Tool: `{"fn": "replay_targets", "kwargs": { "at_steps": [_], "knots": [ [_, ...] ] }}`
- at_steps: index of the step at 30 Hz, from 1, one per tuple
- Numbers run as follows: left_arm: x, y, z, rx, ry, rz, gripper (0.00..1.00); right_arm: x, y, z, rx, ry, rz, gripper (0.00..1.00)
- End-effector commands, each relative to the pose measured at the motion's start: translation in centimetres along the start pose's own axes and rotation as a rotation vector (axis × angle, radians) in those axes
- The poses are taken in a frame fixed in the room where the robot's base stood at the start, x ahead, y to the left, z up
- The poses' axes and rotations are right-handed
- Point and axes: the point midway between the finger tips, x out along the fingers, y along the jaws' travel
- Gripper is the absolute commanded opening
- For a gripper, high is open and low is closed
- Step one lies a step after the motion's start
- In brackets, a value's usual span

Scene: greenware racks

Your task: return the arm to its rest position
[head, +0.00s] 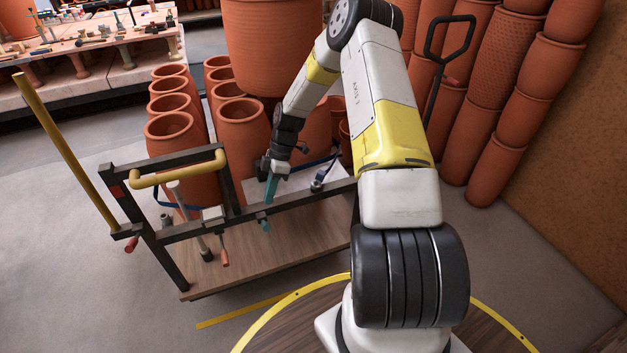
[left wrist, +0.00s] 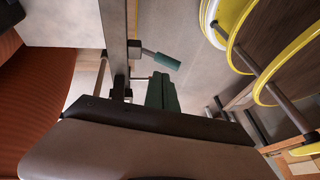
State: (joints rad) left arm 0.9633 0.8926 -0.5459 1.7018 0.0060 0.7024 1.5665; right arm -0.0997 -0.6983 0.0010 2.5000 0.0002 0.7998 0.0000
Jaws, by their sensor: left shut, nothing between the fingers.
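My arm, white and yellow with dark joints, reaches out over the cart. Its left gripper (head: 270,188) has teal fingers pointing down, close to the cart's front rail (head: 290,201). In the left wrist view the green fingers (left wrist: 160,93) lie together, with nothing between them. A small teal-handled tool (head: 264,224) hangs at the rail just below the fingertips. It also shows in the left wrist view (left wrist: 161,60), apart from the fingers. My right gripper is in neither view.
Stacked pots (head: 505,150) line the right wall. A cluttered workbench (head: 100,30) stands far left. Grey floor at left is open.

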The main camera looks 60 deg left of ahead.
Motion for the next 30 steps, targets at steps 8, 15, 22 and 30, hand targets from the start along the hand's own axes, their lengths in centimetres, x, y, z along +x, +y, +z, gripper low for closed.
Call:
{"fn": "replay_targets", "kwargs": {
  "at_steps": [8, 15, 22, 30],
  "knots": [
    [-5.6, -0.3, -0.1, -0.003, 0.000, 0.004, 0.00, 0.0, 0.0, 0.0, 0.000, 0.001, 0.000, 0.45],
    [-7.1, -0.4, -0.1, -0.004, 0.001, 0.003, 0.00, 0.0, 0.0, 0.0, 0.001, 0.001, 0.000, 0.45],
    [-7.4, -0.4, 0.0, 0.003, -0.002, 0.006, 0.00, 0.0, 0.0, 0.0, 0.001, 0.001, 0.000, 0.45],
    [-16.2, -3.4, 8.4, 0.343, -0.124, 0.134, 0.00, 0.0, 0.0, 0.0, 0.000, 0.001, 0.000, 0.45]
  ]
}}
